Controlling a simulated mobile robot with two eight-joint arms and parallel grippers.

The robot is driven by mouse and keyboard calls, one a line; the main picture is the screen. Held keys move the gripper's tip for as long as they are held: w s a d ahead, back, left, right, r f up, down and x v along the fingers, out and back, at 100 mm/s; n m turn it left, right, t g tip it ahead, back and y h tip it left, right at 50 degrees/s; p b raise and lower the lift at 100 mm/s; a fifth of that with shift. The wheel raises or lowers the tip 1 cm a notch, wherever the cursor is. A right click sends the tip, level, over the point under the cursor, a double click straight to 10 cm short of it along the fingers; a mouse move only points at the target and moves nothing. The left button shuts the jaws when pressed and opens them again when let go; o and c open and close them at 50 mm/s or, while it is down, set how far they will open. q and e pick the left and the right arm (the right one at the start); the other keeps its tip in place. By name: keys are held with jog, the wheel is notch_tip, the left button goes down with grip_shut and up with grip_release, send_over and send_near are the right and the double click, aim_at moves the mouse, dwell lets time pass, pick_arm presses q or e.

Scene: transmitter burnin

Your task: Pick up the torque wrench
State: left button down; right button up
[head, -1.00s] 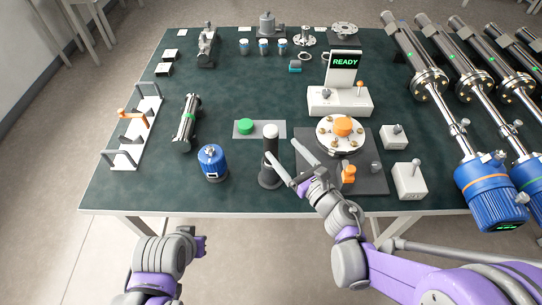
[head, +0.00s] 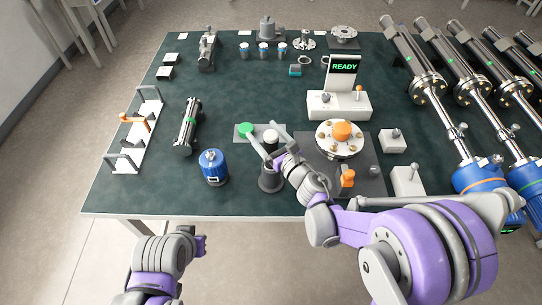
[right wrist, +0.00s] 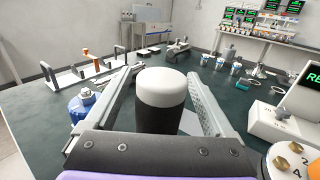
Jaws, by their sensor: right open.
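A black upright post with a white rounded cap (head: 271,136) stands on a round dark base at the front middle of the table. It also shows large in the right wrist view (right wrist: 162,88). I cannot tell for certain whether this is the torque wrench. My right gripper (head: 260,129) is open, with one finger on each side of the capped post; the wrist view shows no clear grip on it. My left gripper (head: 201,246) is low in front of the table, away from everything; its jaws do not show clearly.
A flat plate with a green disc (head: 247,129) lies just behind the post. A blue-capped cylinder (head: 213,168) stands to its left. To its right are a flanged disc with an orange centre (head: 341,131) and an orange piece (head: 347,178). A white rack (head: 150,105) stands at the left.

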grip_shut()
dwell(0.3)
